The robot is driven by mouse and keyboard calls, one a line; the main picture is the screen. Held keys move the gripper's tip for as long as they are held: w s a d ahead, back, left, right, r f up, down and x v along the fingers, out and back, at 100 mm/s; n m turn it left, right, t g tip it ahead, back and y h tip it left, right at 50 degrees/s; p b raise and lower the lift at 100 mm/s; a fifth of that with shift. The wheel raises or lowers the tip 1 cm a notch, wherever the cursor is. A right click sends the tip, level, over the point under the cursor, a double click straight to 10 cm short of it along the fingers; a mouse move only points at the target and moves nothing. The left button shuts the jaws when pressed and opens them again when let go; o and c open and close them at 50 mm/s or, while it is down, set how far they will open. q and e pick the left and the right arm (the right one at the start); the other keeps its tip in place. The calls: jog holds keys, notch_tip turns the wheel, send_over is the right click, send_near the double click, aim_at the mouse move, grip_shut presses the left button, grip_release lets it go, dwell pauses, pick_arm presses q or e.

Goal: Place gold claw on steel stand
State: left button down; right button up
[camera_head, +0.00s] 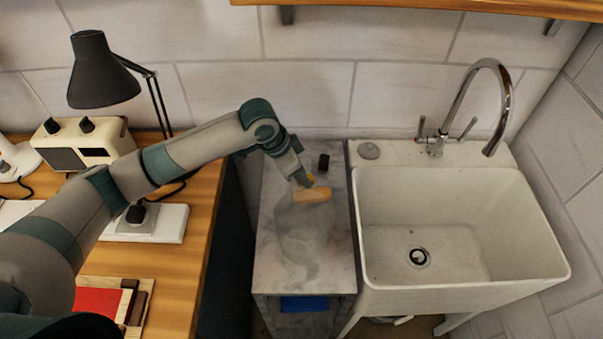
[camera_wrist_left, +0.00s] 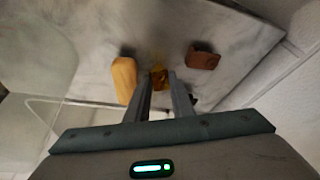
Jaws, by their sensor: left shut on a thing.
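The gold claw (camera_wrist_left: 158,76) is a small gold piece at the tips of my left gripper (camera_wrist_left: 160,88) in the left wrist view. The fingers are shut on it, over a grey marbled top. In the head view, the gold claw (camera_head: 310,177) shows as a small yellow spot beside my left gripper (camera_head: 304,181), partly hidden by the fingers. I cannot make out a steel stand for certain in either view. My right gripper is not in view.
A tan wooden piece (camera_head: 312,195) is close beside the gripper, by a clear glass vessel (camera_head: 303,235). A dark brown block (camera_head: 323,162) stands behind. The marbled cabinet top (camera_head: 272,258) lies between the wooden desk (camera_head: 190,240) and the white sink (camera_head: 455,215).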

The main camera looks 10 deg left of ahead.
pick_arm(q)
jog(key=shift+f, duration=0.25)
jog(key=shift+f, duration=0.1)
jog(key=c, duration=1.8)
grip_release()
jog(key=shift+v, duration=0.8)
jog(key=b+v, duration=0.2)
jog(key=v, duration=0.8)
jog(key=shift+s+a+r, duration=0.1)
jog(key=shift+r, duration=0.2)
